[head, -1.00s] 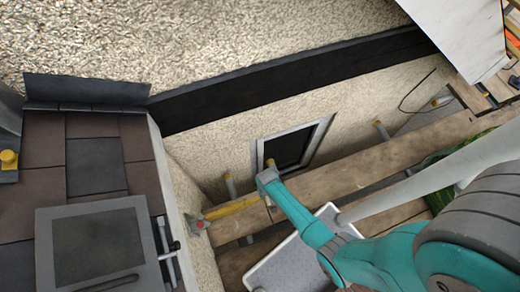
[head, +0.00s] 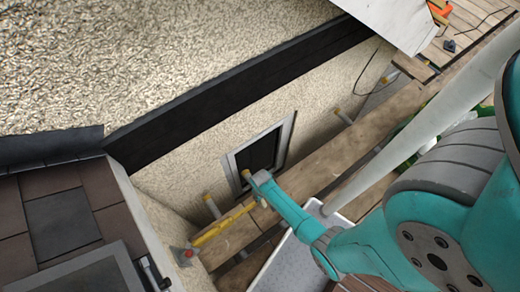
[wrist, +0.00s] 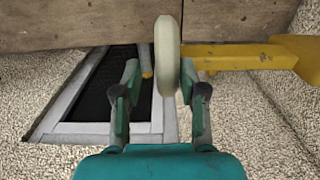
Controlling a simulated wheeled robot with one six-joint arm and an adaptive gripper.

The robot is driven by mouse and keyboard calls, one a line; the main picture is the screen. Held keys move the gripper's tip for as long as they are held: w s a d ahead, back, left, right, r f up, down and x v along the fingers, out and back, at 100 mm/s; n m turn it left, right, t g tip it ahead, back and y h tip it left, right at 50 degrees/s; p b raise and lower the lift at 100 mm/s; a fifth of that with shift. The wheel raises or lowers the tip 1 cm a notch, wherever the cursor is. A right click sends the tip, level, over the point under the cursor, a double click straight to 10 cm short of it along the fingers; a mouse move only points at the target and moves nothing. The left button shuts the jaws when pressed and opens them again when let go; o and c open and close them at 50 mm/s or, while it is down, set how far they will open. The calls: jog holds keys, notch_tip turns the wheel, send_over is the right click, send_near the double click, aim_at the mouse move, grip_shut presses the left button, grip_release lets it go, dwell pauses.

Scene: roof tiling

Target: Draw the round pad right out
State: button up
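The round pad (wrist: 167,55) is a cream disc seen nearly edge-on in the wrist view, in front of a plank's edge. My gripper (wrist: 160,68) has its two fingers apart, one on each side of the pad's lower part. The right finger is very close to the pad; I cannot tell whether it touches. A clear gap shows between the left finger and the pad. In the head view my gripper (head: 257,180) is down by the framed window in the wall, and I cannot make out the pad there.
A yellow bar (wrist: 235,55) runs right from behind the pad. A wooden plank (wrist: 75,22) crosses the top of the wrist view. The dark window (head: 262,152) lies in the rough wall. Roof tiles (head: 60,220) are at left, scaffold boards (head: 325,160) at right.

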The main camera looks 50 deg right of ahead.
jog(key=shift+w+a+r, duration=0.1)
jog(key=shift+r, duration=0.55)
notch_tip(320, 180, up, 11)
dwell(0.4)
jog(key=shift+f, duration=0.15)
dwell(0.3)
